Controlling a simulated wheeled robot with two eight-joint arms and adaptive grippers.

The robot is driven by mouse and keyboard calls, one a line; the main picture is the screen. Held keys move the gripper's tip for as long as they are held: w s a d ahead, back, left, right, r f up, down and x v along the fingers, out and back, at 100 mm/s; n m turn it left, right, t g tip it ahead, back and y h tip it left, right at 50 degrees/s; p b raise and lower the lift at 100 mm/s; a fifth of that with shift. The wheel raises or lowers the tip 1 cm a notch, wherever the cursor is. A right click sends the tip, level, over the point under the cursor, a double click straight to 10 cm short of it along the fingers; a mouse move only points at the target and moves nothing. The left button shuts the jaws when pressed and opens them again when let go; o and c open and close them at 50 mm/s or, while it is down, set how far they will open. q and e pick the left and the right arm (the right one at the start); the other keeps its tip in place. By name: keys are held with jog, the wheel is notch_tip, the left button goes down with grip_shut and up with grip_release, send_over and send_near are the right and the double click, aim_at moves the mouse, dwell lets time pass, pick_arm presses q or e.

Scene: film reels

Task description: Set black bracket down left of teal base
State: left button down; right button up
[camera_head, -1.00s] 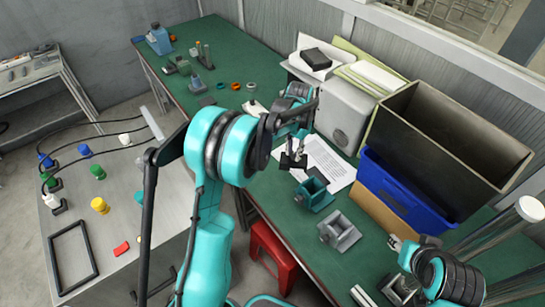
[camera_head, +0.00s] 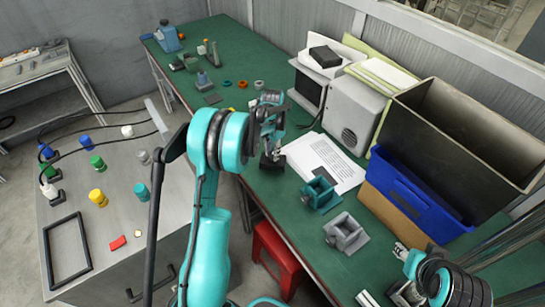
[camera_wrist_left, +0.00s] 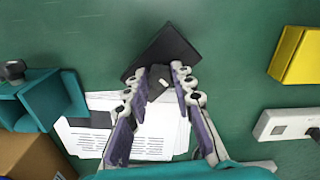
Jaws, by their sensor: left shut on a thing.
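The black bracket (camera_head: 271,162) is held by my left gripper (camera_head: 274,150) over the green table, left of and beyond the teal base (camera_head: 320,195). In the left wrist view, the left gripper (camera_wrist_left: 160,88) is shut on the upright tab of the black bracket (camera_wrist_left: 170,48), whose dark flat plate shows past the fingertips. I cannot tell whether the plate touches the table. The teal base also shows at the left of the wrist view (camera_wrist_left: 45,98). My right gripper (camera_head: 402,268) is low at the right, partly cut off; its jaws are unclear.
Printed paper (camera_head: 325,160) lies beside the bracket. A grey base (camera_head: 346,235) stands nearer me than the teal one. A blue bin (camera_head: 410,195) and a large open box (camera_head: 455,140) stand at right. Free green tabletop lies left of the bracket.

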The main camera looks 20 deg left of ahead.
pick_arm(q)
jog(key=shift+f, duration=0.75)
jog(key=shift+f, duration=0.1)
jog(key=c, duration=1.3)
grip_release()
